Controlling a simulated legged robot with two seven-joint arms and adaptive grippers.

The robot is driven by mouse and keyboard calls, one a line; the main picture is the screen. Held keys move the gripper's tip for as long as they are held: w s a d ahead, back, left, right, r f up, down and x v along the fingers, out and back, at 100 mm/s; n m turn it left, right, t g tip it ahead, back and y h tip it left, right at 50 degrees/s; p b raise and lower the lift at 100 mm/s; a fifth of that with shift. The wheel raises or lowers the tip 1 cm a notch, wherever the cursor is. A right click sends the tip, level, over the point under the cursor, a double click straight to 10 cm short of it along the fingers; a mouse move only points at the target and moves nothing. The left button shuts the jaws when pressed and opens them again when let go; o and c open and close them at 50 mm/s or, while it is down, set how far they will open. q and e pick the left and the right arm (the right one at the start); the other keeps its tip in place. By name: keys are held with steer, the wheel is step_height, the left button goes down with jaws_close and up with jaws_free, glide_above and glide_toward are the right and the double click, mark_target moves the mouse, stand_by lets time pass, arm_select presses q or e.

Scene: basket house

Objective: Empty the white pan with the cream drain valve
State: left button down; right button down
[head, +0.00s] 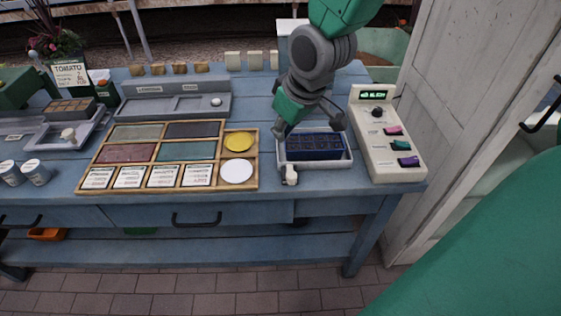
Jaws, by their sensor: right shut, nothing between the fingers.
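The white pan (349,163) sits at the right of the blue bench. A dark blue cell tray (316,154) sits inside it and hides most of its floor, so I cannot tell whether it holds water. A small cream drain valve (290,176) sticks out at the pan's front left corner. My right gripper (282,131) reaches down from above over the pan's back left edge. It is shut and empty, behind and above the valve, and looks apart from it. My left gripper is not in view.
A cream control box (387,146) with a green display and coloured switches stands right of the pan. A wooden sorting tray (253,175) lies to its left. A grey tray (175,105) and another pan (64,144) are farther left. A white door (450,110) stands beyond the bench's right end.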

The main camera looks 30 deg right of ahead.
mark_target(290, 173)
steer(key=shift+d+r, duration=0.1)
steer(key=b+x, duration=0.1)
steer(key=x, duration=0.8)
steer(key=shift+w+f, duration=0.15)
steer(key=shift+f, duration=0.1)
steer(key=s, duration=0.1)
steer(key=s+f, duration=0.1)
steer(key=shift+s+d, duration=0.25)
steer(key=shift+s, duration=0.05)
steer(key=shift+s+d, duration=0.1)
steer(key=shift+s, duration=0.45)
